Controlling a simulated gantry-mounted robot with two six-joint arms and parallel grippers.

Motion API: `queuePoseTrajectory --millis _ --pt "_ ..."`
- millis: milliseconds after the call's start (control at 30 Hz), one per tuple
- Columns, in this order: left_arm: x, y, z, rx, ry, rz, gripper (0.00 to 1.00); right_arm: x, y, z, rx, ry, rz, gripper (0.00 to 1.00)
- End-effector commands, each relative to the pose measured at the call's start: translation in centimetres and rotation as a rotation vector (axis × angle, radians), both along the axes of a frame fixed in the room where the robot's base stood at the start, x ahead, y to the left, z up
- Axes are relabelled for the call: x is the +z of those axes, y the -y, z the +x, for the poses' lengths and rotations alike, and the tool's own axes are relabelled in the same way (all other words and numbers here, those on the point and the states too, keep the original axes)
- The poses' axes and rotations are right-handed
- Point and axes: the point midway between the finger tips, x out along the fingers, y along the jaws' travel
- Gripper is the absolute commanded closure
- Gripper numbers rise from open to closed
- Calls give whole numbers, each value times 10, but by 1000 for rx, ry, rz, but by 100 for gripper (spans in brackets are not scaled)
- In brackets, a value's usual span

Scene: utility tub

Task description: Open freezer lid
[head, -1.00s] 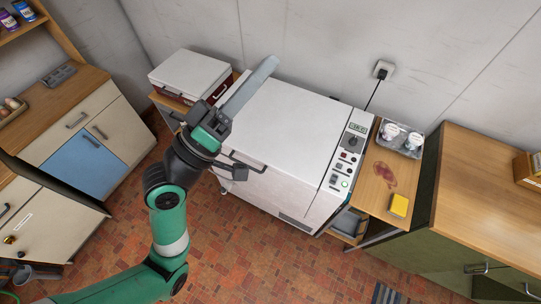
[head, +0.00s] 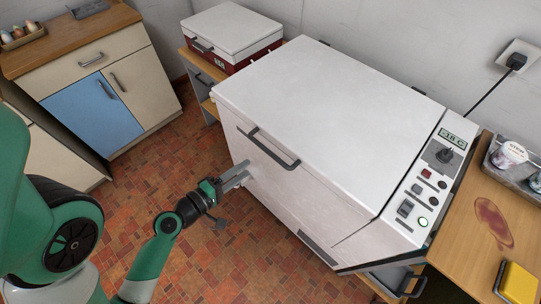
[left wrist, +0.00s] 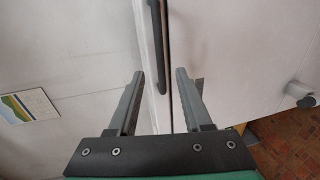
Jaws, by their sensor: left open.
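The freezer (head: 300,215) is a white chest with its white lid (head: 325,95) lying shut on top. A dark bar handle (head: 272,150) sits on the lid's front edge. My left gripper (head: 245,172) is in front of the freezer's front wall, just below and left of the handle in the picture. In the left wrist view the open, empty fingers (left wrist: 160,75) point at the lid seam, with the handle (left wrist: 157,45) beyond the fingertips, roughly in line with the gap. I see no clear contact with the handle. My right gripper is out of view.
A control panel (head: 432,180) is on the freezer's right side. A white-lidded box (head: 232,32) stands behind left. The tiled floor (head: 215,255) in front is free.

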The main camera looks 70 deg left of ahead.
Motion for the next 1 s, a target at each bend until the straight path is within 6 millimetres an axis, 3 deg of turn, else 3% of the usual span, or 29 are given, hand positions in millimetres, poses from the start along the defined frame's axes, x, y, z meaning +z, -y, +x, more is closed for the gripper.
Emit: queuePoseTrajectory --millis 167,367,600,967,1000 --pt "0 -7 17 -8 -2 2 50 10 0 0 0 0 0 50" --pt "-7 -25 58 -9 2 5 50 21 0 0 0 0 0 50" --pt "-20 -43 95 -4 1 3 50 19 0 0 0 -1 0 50" --pt "-22 -47 103 -2 0 2 50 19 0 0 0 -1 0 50" --pt "-22 -47 103 -2 0 2 54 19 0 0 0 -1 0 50"
